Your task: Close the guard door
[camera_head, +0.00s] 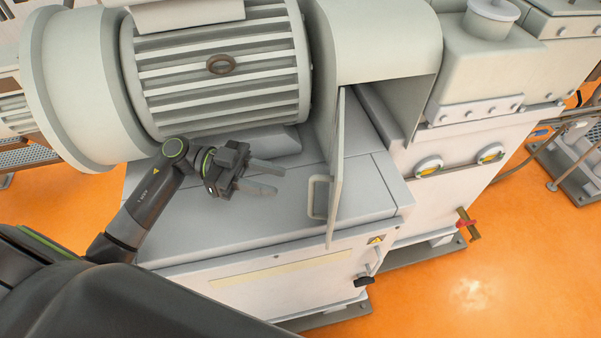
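The guard door (338,165) is a thin grey panel that stands open, seen nearly edge-on, at the front of the grey guard housing (388,40). Its pale handle (318,197) is on the door's left face, near the lower end. The opening under the housing shows to the right of the door. My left gripper (268,180) is left of the handle, over the machine's flat top, and touches nothing that I can see. Its two fingers are apart with nothing between them. My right gripper is not in view.
A large ribbed motor (215,65) stands behind my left gripper. The grey cabinet top (235,225) is clear around the door. Orange floor (500,280) is free at right.

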